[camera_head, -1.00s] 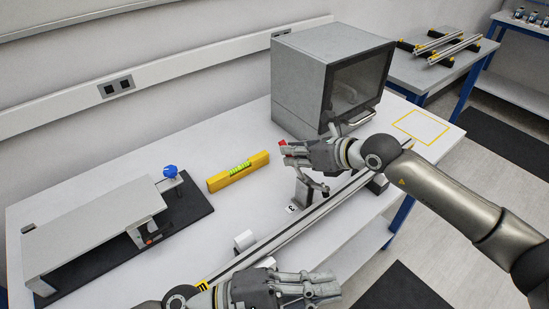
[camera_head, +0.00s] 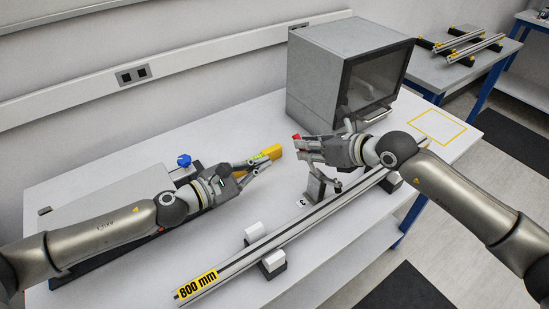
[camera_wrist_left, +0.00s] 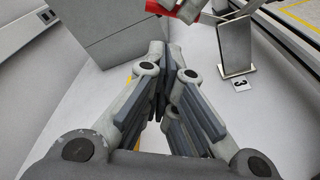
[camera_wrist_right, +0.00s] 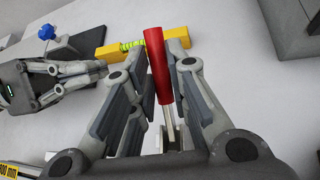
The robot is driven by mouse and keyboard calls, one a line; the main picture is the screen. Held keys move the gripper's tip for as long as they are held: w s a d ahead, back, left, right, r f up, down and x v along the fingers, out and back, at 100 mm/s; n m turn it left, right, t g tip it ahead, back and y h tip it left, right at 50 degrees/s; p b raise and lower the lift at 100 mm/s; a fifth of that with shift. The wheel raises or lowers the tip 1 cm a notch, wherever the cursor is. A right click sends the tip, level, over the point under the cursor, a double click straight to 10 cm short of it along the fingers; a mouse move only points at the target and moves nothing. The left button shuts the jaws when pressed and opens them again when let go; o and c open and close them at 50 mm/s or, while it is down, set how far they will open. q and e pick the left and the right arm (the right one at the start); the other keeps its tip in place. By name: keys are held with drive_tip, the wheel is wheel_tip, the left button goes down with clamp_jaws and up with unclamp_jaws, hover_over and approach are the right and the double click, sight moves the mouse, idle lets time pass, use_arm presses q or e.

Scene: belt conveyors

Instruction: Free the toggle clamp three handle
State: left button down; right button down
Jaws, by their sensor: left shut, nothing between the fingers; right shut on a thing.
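The toggle clamp three (camera_head: 316,188) stands behind the long rail, with a "3" label (camera_head: 298,210) at its foot. The label also shows in the left wrist view (camera_wrist_left: 241,85). Its red handle (camera_wrist_right: 157,65) stands between the fingers of my right gripper (camera_wrist_right: 160,75), which is shut on it. The handle's tip (camera_head: 296,137) pokes out beyond the fingers in the head view. My left gripper (camera_head: 268,161) is shut and empty, to the left of the clamp and in front of the yellow level. The fingers of my right gripper partly hide the clamp's upper part.
The yellow level (camera_head: 272,152) lies behind my left gripper, partly hidden. The rail (camera_head: 290,228) with an "800 mm" label (camera_head: 198,285) runs along the bench's front. A grey box (camera_head: 340,75) with a dark window stands behind my right gripper. A blue knob (camera_head: 184,160) is at left.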

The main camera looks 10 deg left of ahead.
use_arm(q)
drive_tip(key=x, duration=0.9)
drive_tip(key=shift+w+d, duration=0.15)
drive_tip(key=shift+d, duration=0.1)
drive_tip(key=shift+r, duration=0.1)
drive_tip(key=shift+s+d+r+m, duration=0.3)
drive_tip(key=shift+d+r+m, duration=0.1)
drive_tip(key=shift+r, duration=0.25)
use_arm(e)
drive_tip(key=shift+w+d+f, duration=0.1)
drive_tip(key=c, duration=1.4)
unclamp_jaws()
use_arm(q)
drive_tip(key=shift+a, duration=0.1)
